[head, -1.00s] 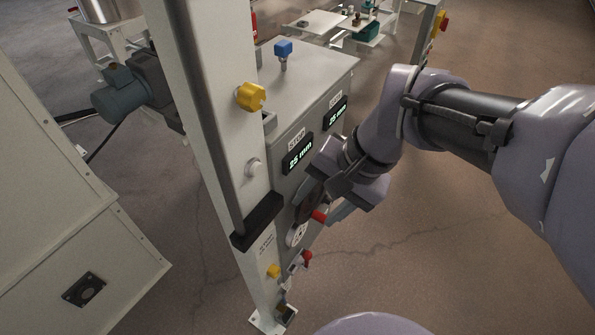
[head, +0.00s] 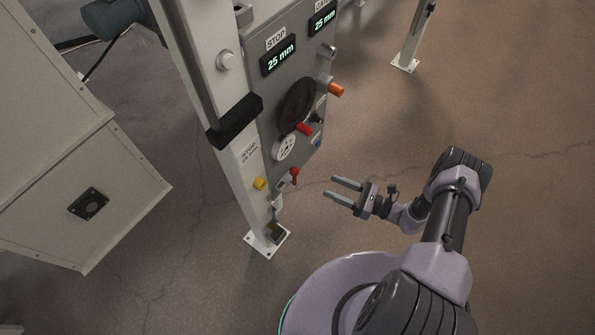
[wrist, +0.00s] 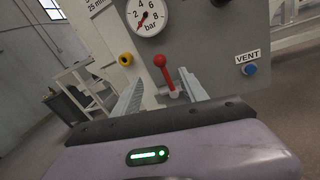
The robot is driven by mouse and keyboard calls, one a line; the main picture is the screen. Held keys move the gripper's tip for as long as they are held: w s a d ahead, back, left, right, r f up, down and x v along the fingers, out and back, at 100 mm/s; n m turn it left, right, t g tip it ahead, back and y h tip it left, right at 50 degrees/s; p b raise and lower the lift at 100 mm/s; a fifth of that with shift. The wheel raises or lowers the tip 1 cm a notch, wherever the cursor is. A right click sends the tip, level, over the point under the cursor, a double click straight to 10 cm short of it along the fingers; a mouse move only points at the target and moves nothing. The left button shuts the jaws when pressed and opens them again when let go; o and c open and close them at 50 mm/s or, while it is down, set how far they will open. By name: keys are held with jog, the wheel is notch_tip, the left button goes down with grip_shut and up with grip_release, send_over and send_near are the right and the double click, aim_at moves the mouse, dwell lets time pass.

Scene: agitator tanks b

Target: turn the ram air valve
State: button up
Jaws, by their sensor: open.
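A small lever valve with a red ball-ended handle (head: 295,173) sits low on the control box beside the white post; I take it for the ram air valve. The handle (wrist: 160,62) stands up and tilts slightly in the wrist view, just below the pressure gauge. My gripper (head: 331,188) is open and empty to the right of the valve in the head view, apart from it and pointing towards it. In the wrist view the red handle shows between my two fingers, beyond their tips. No valve label is readable.
The pressure gauge (wrist: 149,16) and a yellow knob (wrist: 126,59) are close to the valve. A blue VENT button (wrist: 250,69) is to the right. Above are a black handwheel (head: 297,104) with a red grip and an orange knob (head: 336,90). Open floor lies right of the box.

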aim_at(294, 171)
jog(key=b+x, duration=0.2)
jog(key=x, duration=1.2)
jog(key=shift+a+b, duration=0.25)
jog(key=shift+b, duration=0.05)
grip_shut()
dwell(0.5)
